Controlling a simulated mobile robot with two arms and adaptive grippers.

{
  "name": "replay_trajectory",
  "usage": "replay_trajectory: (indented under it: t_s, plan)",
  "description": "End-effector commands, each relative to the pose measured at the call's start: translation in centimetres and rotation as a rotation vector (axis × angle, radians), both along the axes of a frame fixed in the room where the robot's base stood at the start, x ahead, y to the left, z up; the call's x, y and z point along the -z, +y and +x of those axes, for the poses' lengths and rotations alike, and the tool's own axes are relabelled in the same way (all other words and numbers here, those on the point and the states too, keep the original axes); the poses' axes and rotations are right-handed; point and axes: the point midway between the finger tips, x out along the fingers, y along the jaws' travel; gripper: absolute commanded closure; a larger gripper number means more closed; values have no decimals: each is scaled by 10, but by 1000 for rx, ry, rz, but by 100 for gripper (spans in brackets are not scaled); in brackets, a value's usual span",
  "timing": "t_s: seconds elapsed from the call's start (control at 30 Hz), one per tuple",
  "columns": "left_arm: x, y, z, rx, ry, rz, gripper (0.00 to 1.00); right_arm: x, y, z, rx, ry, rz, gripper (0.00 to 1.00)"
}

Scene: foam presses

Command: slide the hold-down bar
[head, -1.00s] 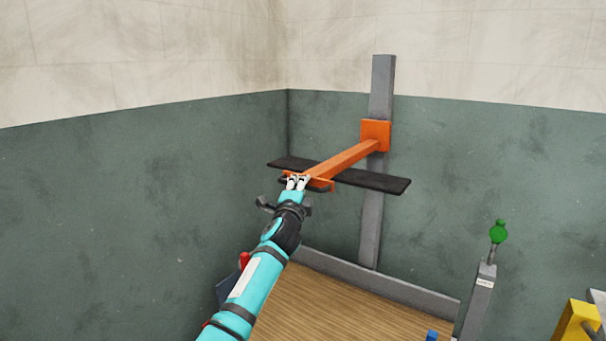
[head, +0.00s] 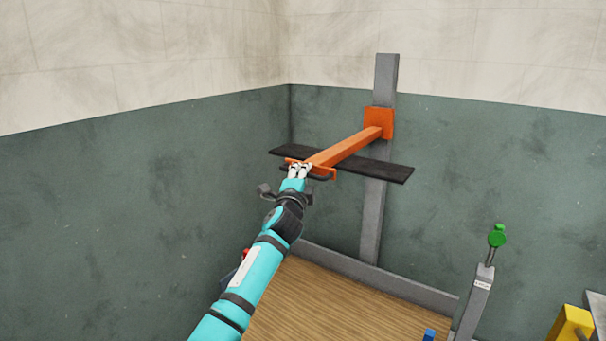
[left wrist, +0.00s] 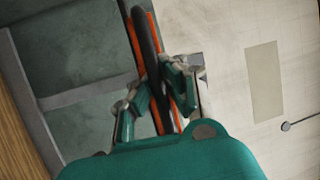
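The hold-down bar is an orange arm (head: 345,147) that reaches out from an orange sliding block (head: 379,122) on a grey upright post (head: 372,220). A flat black crosspiece (head: 385,170) lies across under the arm. At its near end is an orange bracket with a dark handle, seen close in the left wrist view (left wrist: 147,35). My left gripper (head: 300,170) is at this handle, with its fingers on either side of it, closed on it. The fingers (left wrist: 155,95) partly hide the handle. My right gripper is not in view.
A wooden-topped table (head: 310,300) with a grey rear rail lies below the bar. To the right stand a grey lever post with a green knob (head: 497,236) and a yellow block (head: 570,325). Walls close in behind and at left.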

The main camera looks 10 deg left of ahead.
Motion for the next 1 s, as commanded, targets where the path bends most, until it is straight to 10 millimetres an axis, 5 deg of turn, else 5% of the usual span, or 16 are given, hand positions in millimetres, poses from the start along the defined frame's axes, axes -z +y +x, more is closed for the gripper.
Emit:
replay_trajectory:
  t_s: [0.23, 0.5, 1.0]
  plan:
    - [-7, 1, -1, -1, -12, 0, 100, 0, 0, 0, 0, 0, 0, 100]
    - [-5, 1, 0, -1, -8, 0, 64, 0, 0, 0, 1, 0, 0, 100]
    - [2, 0, -19, 0, -4, 0, 64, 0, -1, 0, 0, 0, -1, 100]
